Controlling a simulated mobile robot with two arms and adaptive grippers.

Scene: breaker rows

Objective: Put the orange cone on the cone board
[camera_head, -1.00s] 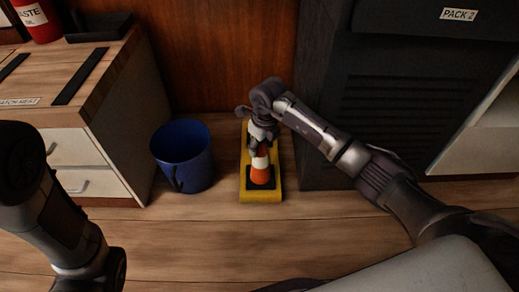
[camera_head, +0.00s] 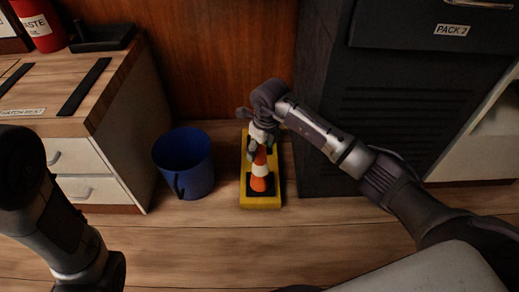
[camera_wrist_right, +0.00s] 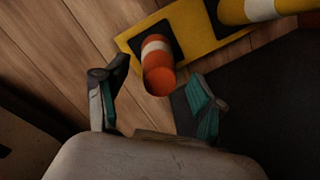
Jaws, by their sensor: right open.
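The orange cone (camera_head: 262,168) with a white band stands upright on a black square of the yellow cone board (camera_head: 262,202) on the floor. In the right wrist view, the cone (camera_wrist_right: 158,72) points toward the camera, and the board (camera_wrist_right: 196,28) runs along the top. My right gripper (camera_head: 256,146) is just above and behind the cone in the head view. In the wrist view my right gripper (camera_wrist_right: 155,98) is open, its fingers apart on either side of the cone's tip, with no visible contact. My left arm is at the left edge; its gripper is not visible.
A yellow banded object (camera_wrist_right: 258,10), partly cut off, is by the board's other end. A blue bin (camera_head: 184,163) stands left of the board. A dark cabinet (camera_head: 400,120) is close on the right, a drawer unit (camera_head: 85,165) on the left. Floor in front is clear.

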